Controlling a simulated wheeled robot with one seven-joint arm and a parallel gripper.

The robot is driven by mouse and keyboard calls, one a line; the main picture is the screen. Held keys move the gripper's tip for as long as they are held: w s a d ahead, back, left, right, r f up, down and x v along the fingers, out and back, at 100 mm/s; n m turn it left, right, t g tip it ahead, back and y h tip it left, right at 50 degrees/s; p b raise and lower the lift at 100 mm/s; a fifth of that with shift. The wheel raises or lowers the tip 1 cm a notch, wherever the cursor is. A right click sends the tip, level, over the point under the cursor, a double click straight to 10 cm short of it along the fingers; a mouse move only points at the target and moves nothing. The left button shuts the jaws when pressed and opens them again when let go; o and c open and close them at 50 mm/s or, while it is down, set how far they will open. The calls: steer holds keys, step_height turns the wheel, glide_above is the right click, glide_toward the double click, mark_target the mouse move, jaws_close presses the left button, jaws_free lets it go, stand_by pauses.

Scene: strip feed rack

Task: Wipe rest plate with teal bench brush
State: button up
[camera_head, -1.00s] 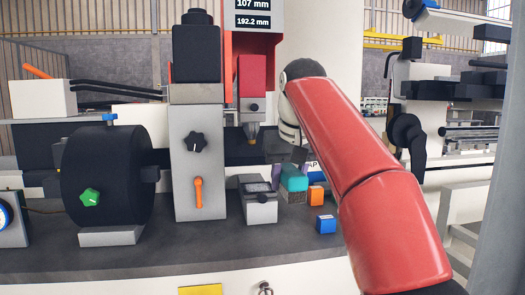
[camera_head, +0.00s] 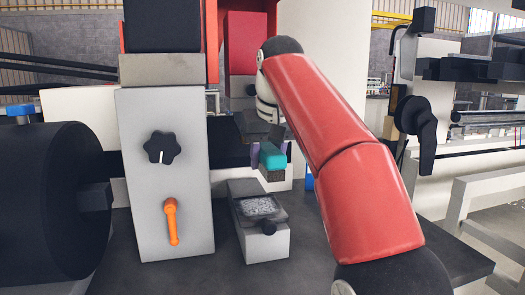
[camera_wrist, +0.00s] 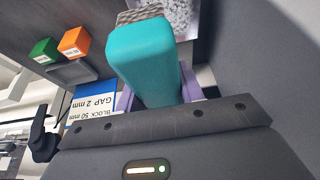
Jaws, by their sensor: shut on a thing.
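My gripper (camera_head: 270,153) is shut on the teal bench brush (camera_head: 272,161), with a purple finger on each side of its block. The brush's grey-brown bristles face down, and it hangs above the bench, just behind and right of the rest plate. The rest plate (camera_head: 259,207), a speckled grey surface in a dark frame, sits on a light grey block with a black knob. In the wrist view the teal brush (camera_wrist: 143,55) fills the middle, between the fingers. The speckled rest plate (camera_wrist: 182,14) shows past the bristles. A gap between bristles and plate seems likely, but its size is unclear.
A grey column (camera_head: 166,185) with a black star knob and orange lever stands left of the plate. A large black drum (camera_head: 45,205) is farther left. Orange (camera_wrist: 74,42) and green (camera_wrist: 43,51) blocks and a blue-white gap block (camera_wrist: 93,103) show in the wrist view.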

mark_target(265, 201)
steer(key=shift+s+f, duration=0.15)
steer(key=shift+f, duration=0.5)
step_height(265, 201, down, 3)
steer(key=shift+f+b, duration=0.1)
steer(key=shift+b, duration=0.3)
steer(key=shift+f+b, duration=0.65)
steer(key=shift+b, duration=0.25)
steer(key=shift+f+b, duration=0.55)
steer(key=shift+f, duration=0.2)
